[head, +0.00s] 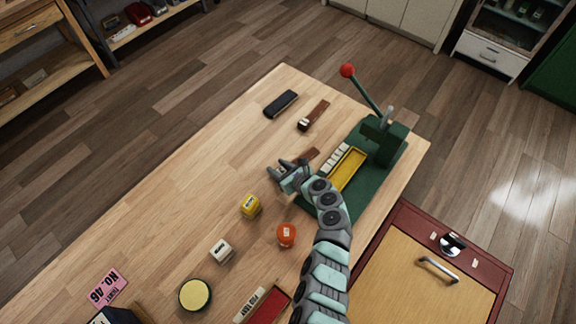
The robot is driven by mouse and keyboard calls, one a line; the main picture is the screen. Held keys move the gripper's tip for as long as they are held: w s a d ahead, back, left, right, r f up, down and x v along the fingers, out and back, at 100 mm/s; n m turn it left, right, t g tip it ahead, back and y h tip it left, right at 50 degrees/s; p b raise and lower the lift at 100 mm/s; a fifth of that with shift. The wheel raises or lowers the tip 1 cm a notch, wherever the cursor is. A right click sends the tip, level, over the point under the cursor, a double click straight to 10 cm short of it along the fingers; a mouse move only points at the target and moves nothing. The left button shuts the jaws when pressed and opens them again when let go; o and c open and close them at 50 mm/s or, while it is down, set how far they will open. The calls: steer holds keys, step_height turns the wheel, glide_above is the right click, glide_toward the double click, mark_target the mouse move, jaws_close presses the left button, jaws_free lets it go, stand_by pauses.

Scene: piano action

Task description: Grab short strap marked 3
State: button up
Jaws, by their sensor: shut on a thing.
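A short brown strap (311,155) shows beside my gripper (287,166), its near part hidden behind the fingers. My gripper is shut on this strap, over the table just left of the green press. I cannot see any mark on the strap. A second brown strap (318,112) with a small pale label at its near end lies farther back on the table. Its mark is too small to read.
A green press (391,146) with a red-knobbed lever (347,71) and a yellow tray (348,170) stands at the right. A black block (281,104) lies at the back. A yellow cube (250,206), white cube (222,250) and orange object (287,235) stand nearer.

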jaws_close()
